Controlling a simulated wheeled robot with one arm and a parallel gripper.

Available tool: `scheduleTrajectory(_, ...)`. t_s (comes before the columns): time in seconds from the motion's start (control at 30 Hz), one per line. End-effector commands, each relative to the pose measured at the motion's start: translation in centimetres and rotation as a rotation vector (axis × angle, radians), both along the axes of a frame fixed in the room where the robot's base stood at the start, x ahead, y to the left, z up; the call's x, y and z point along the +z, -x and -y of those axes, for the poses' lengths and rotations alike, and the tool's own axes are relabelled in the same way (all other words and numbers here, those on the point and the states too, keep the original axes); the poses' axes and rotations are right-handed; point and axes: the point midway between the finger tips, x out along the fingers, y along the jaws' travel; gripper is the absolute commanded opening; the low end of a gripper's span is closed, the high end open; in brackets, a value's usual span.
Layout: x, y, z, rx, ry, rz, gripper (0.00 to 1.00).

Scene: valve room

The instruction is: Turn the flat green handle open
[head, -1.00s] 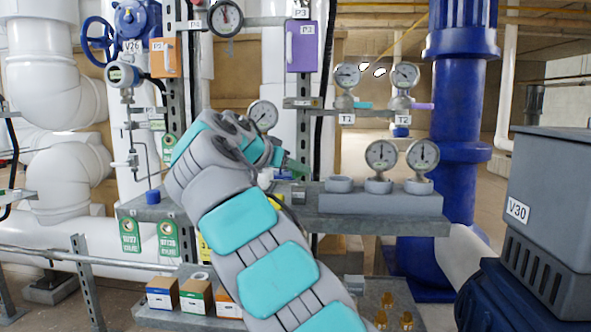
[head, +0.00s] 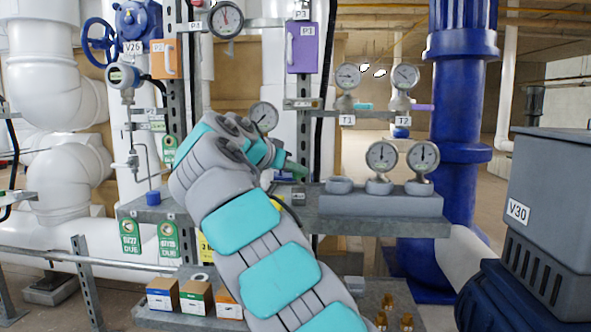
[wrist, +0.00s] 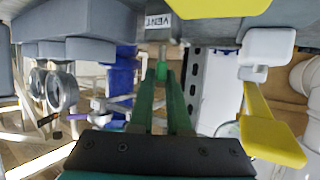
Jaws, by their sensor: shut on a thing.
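In the wrist view, my gripper (wrist: 161,82) has two long dark green fingers reaching up from its black body. They are closed on the flat green handle (wrist: 162,68), a narrow brighter green strip seen between the fingertips, just below a white VENT label (wrist: 158,21). Most of the handle is hidden by the fingers. In the head view, my gripper (head: 297,168) is at the left end of the grey shelf by the gauges. There the handle cannot be told apart from the green fingers.
A yellow lever (wrist: 270,135) hangs at the right in the wrist view, near the fingers. The grey shelf (head: 385,228) carries a gauge block (head: 382,203) right of my gripper. A purple box (head: 302,47) is above. Small boxes (head: 196,297) stand on the lower shelf.

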Motion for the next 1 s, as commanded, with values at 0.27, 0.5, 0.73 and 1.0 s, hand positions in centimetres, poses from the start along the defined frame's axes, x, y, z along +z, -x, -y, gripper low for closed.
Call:
scheduleTrajectory(0.27, -0.04, 0.05, 0.03, 0.012, 0.001, 0.003, 0.0)
scheduleTrajectory(0.5, -0.48, 0.19, 0.19, 0.087, 0.0, 0.003, 0.0)
scheduleTrajectory(0.73, -0.36, 0.31, 0.35, 0.224, -0.002, 0.006, 0.0)
scheduleTrajectory(1.0, -0.18, 0.32, 0.61, 0.397, -0.001, 0.0, 0.0)
